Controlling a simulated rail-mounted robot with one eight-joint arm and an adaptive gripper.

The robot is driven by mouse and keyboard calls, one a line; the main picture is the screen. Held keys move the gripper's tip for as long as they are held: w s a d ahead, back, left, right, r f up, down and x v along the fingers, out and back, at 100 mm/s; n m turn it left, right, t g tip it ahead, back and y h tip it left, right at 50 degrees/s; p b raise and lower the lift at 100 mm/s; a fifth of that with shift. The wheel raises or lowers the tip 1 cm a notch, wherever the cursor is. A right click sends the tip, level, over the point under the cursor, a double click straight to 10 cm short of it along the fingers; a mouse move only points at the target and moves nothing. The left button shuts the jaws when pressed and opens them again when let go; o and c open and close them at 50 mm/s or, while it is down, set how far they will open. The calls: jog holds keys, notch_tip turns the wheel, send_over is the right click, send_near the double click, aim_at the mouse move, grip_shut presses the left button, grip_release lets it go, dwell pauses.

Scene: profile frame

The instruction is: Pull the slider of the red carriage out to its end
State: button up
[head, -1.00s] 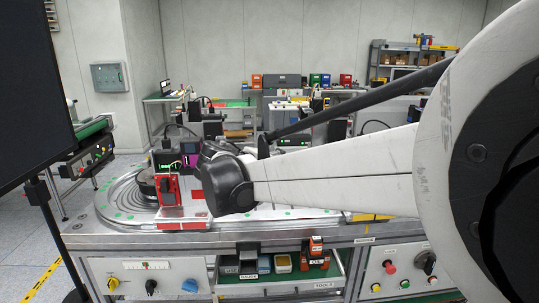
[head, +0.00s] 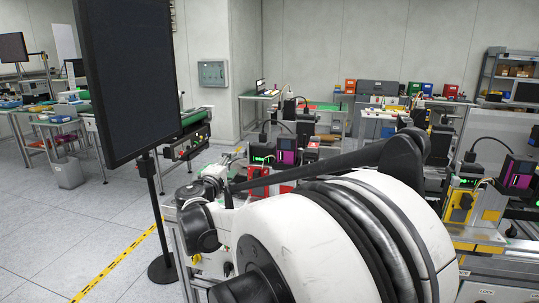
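A red block (head: 259,179), which looks like the red carriage, stands on the workbench beyond my arm in the head view. It sits below a black unit with green lights, and my arm hides its lower part. Its slider cannot be made out. The end of my arm (head: 212,182) is left of the red block, with a gap in the picture between them. The gripper's fingers cannot be told apart there, and no held object shows.
A large dark screen (head: 128,80) on a black stand (head: 155,200) rises at the left. A purple-fronted unit (head: 286,153) stands right of the red block. A bench with yellow fixtures (head: 461,205) is at the right. Open floor (head: 80,215) lies at the left.

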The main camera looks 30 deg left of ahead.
aim_at(241, 156)
jog(key=x, duration=0.9)
jog(key=shift+w+p, duration=0.15)
jog(key=shift+p, duration=0.15)
grip_shut()
